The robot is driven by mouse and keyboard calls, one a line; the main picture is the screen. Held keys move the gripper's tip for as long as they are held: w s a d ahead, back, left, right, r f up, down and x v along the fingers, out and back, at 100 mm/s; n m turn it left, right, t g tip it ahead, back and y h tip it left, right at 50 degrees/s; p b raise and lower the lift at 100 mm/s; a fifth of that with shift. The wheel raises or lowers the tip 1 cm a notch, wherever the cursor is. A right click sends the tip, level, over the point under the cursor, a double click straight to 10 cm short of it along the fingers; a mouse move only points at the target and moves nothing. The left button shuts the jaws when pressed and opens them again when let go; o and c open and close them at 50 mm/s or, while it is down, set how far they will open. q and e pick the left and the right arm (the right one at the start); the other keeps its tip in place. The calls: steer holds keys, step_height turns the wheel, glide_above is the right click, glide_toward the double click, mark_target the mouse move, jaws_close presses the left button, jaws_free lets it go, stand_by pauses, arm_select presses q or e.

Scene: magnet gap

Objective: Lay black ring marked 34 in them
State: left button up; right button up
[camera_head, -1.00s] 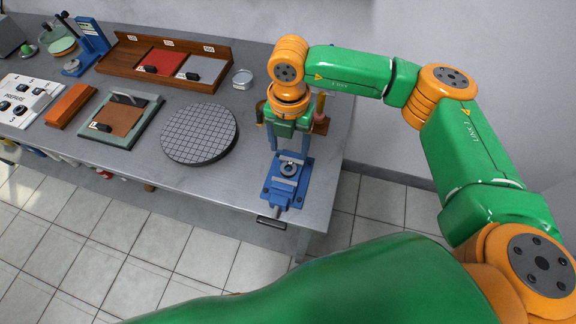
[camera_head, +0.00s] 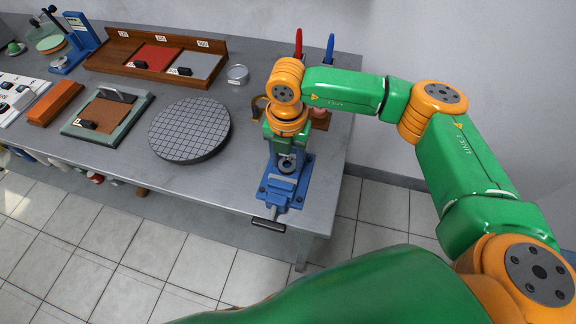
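A dark ring (camera_head: 287,163) shows at the blue vise (camera_head: 285,190), by the table's front right corner. Its marking is too small to read. My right gripper (camera_head: 287,158) points down over the vise, with its fingers at the two sides of the ring. I cannot tell whether the fingers touch the ring or whether it rests on the vise. The gripper and wrist hide the far part of the vise. My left gripper is not in view.
A round gridded plate (camera_head: 190,128) stands left of the vise. Behind it are a small round dish (camera_head: 237,74) and a wooden tray (camera_head: 112,68). A red and a blue upright piece (camera_head: 330,48) stand behind my wrist. The vise handle (camera_head: 268,225) juts past the table's front edge.

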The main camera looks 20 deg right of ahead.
steer(key=c, duration=0.6)
step_height(320, 180, up, 5)
steer(key=p, duration=0.3)
steer(key=shift+r, duration=0.15)
